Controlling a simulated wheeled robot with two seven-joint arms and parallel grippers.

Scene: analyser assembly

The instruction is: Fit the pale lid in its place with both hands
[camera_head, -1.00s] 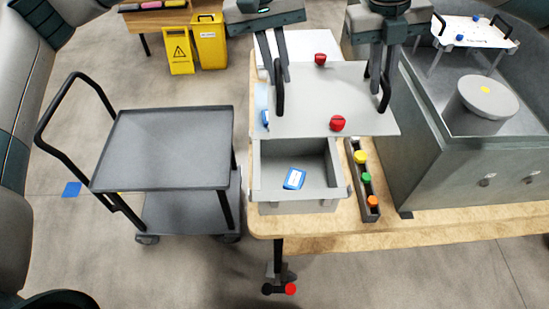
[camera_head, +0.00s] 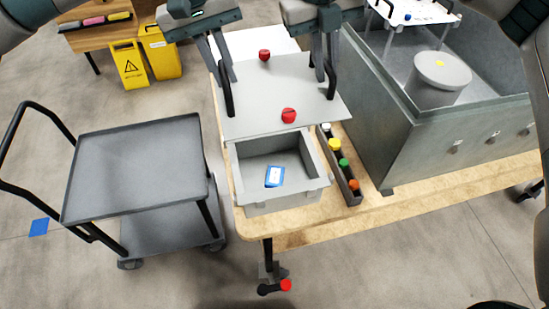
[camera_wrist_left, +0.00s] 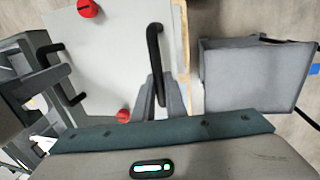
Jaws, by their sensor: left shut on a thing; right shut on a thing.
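The pale lid (camera_head: 262,98) is a flat light-grey plate with two black upright handles and two red knobs (camera_head: 289,116). My left gripper (camera_head: 224,72) is shut on the left handle (camera_head: 229,100). My right gripper (camera_head: 327,66) is shut on the right handle (camera_head: 332,82). The lid looks level over the table behind the grey bin; its height is hard to tell. In the left wrist view the lid (camera_wrist_left: 110,50) and the held handle (camera_wrist_left: 155,50) show. The grey metal analyser housing (camera_head: 430,135) stands open-topped to the right, with a round grey drum (camera_head: 438,80) inside.
A grey bin (camera_head: 285,205) holding a blue-and-white item (camera_head: 275,176) stands at the table front. A narrow rack (camera_head: 350,187) of coloured caps lies between bin and housing. A white panel with handles (camera_head: 420,12) is at the housing's back. A grey cart (camera_head: 135,170) stands left.

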